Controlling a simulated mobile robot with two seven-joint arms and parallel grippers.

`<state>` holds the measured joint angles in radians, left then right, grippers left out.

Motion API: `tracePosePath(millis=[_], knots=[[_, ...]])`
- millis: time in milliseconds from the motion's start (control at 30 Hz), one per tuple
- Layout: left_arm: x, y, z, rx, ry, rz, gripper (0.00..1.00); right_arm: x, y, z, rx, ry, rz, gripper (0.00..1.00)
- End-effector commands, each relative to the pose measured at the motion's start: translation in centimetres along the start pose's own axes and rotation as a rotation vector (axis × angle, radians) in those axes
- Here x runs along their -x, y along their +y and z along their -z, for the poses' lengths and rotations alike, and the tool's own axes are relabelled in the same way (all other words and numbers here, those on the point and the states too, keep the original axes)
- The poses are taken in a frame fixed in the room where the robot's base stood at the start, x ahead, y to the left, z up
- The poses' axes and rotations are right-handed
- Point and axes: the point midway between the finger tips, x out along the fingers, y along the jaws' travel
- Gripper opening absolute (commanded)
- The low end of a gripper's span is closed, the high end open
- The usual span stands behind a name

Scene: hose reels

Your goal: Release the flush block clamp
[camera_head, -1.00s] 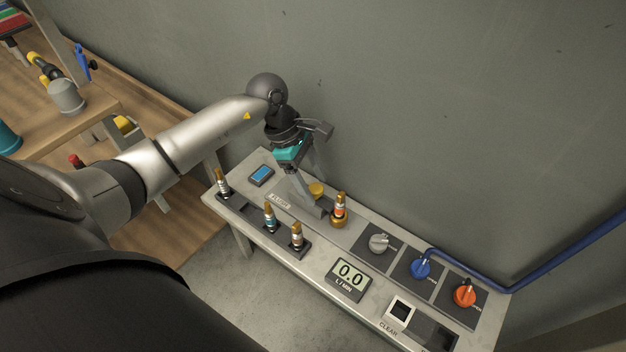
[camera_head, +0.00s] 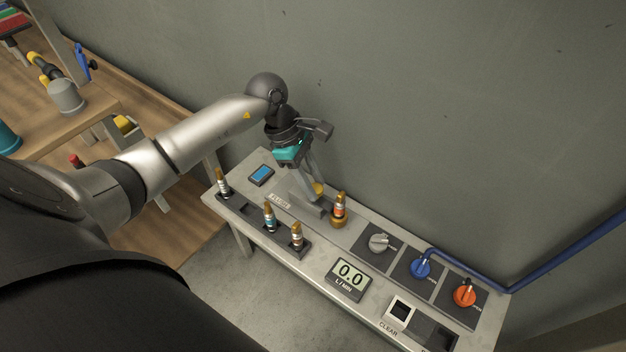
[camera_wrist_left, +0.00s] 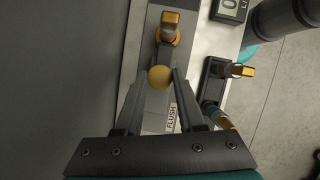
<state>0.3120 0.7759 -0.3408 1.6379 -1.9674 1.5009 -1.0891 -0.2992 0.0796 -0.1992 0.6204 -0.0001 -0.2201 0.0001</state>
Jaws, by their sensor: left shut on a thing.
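The flush block (camera_head: 318,211) is a grey block on the bench, with a FLUSH label beside it. A round yellow knob (camera_head: 319,188) sits on it, partly hidden by my fingers. In the left wrist view the yellow knob (camera_wrist_left: 159,77) lies between the fingertips. My left gripper (camera_head: 313,193) reaches down from above and is shut on this knob; its tips also show in the left wrist view (camera_wrist_left: 158,79). A brass fitting with an orange band (camera_head: 339,208) stands upright at the block's right end. My right gripper is not in view.
Several brass-topped fittings (camera_head: 269,216) stand in a dark rack along the front edge. A flow display (camera_head: 349,279) reads 0.0. Grey, blue and orange knobs (camera_head: 420,267) line the right. The wall (camera_head: 450,120) is close behind the bench.

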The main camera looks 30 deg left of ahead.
Motion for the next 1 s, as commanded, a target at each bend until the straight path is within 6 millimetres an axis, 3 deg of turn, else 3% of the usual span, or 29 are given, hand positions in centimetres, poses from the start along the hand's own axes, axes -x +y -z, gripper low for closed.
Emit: tracePosePath(millis=[667, 1000], knots=[[0.1, 0.1, 0.0, -0.001, 0.0, -0.001, 0.0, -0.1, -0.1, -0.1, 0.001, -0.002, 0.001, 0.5], [1.0, 0.9, 2.9, 0.0, 0.002, -0.002, 0.0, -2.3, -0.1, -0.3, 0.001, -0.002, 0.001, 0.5]])
